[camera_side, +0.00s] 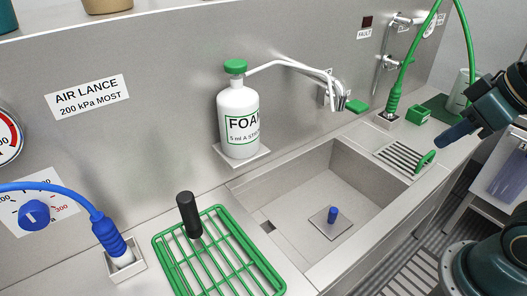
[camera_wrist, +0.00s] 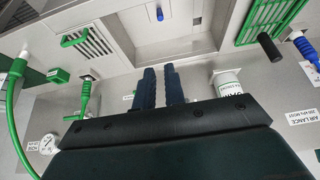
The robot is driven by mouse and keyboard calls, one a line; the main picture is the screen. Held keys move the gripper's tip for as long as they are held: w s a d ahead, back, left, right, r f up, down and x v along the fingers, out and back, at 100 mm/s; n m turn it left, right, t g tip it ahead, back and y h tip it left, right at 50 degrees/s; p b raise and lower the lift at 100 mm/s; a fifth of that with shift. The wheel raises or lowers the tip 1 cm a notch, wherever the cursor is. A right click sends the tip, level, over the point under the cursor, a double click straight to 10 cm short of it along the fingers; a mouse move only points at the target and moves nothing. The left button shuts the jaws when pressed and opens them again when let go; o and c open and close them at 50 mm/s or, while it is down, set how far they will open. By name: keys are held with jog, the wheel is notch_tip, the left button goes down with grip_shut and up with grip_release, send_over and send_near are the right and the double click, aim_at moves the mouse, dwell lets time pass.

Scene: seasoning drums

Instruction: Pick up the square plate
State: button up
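The square plate (camera_side: 335,228) lies on the sink floor, a flat grey metal square with a short upright blue knob (camera_side: 332,215) at its middle. In the wrist view the blue knob (camera_wrist: 160,14) shows at the top edge, with the plate around it partly cut off. My gripper (camera_side: 443,142) hangs at the right of the side view, above the counter end and well apart from the plate. In the wrist view my gripper (camera_wrist: 160,68) shows two dark blue fingers with a narrow empty gap between them.
The sink (camera_side: 290,185) has raised walls around the plate. A green rack (camera_side: 262,262) with a black-handled tool (camera_side: 188,213) lies left. A foam bottle (camera_side: 238,105) and spouts stand behind. A slotted drainer with a green handle (camera_side: 426,161) and a green hose (camera_side: 405,65) are right.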

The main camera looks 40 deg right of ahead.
jog(key=o, duration=0.7)
jog(key=n+g, duration=0.4)
jog(key=n, duration=1.2)
send_over(334, 209)
notch_tip(334, 209, down, 22)
notch_tip(334, 209, down, 10)
jog(key=n, duration=0.1)
jog(key=n+g, duration=0.1)
jog(key=n, duration=0.3)
jog(key=shift+f, duration=0.25)
jog(key=shift+f+n+g, duration=0.3)
jog(key=shift+f, duration=0.05)
